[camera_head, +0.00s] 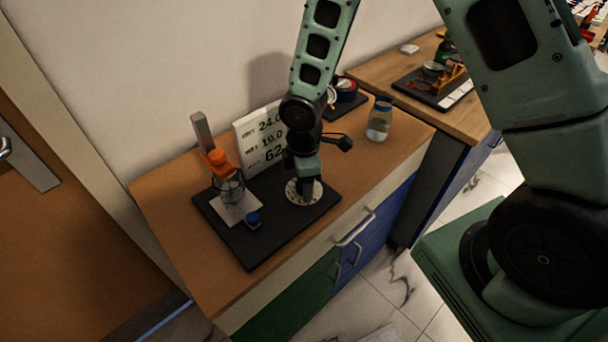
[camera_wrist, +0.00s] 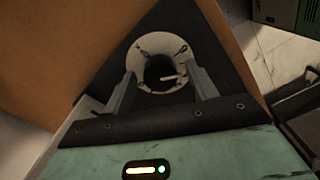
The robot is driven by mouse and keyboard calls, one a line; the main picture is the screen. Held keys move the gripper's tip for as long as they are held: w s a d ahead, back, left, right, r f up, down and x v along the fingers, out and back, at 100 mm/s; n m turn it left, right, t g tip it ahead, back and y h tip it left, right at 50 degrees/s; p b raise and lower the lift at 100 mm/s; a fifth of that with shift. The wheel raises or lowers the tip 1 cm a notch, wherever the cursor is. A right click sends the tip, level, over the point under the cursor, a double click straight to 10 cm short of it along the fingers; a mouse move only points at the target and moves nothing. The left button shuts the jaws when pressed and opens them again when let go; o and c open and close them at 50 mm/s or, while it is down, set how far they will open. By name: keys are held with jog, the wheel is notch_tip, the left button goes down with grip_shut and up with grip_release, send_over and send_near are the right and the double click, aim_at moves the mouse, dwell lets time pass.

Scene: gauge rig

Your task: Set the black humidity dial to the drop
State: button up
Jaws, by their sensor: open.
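The black humidity dial (camera_wrist: 160,69) shows in the wrist view inside a pale round scale plate (camera_wrist: 146,47). A white pointer line on the dial points right. Small dark marks sit around the plate; the one at upper right (camera_wrist: 182,49) is loop-like and may be the drop, but it is too small to be sure. My gripper (camera_wrist: 165,78) is open, with one finger on each side of the dial; I cannot tell whether they touch it. In the head view my gripper (camera_head: 306,181) is low over the plate (camera_head: 291,193) and hides most of the dial.
The plate is on a black board (camera_head: 262,240). A white display panel (camera_head: 258,140) stands behind, an orange-topped wire cage (camera_head: 225,180) and a blue knob (camera_head: 253,219) to the left. A jar (camera_head: 379,120) stands to the right. The wooden top's front strip is clear.

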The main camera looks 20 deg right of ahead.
notch_tip(320, 180, up, 17)
jog(key=shift+r+p, duration=0.2)
jog(key=shift+p, duration=0.1)
dwell(0.6)
jog(key=s+a+r+m, duration=0.2)
jog(key=s+a+m, duration=0.1)
jog(key=s, duration=0.7)
jog(key=s+a+r+m, duration=0.2)
jog(key=s+a+m, duration=0.1)
jog(key=s, duration=0.7)
jog(key=shift+m+y, duration=0.3)
jog(key=shift+m, duration=0.6)
jog(key=shift+a+r, duration=0.1)
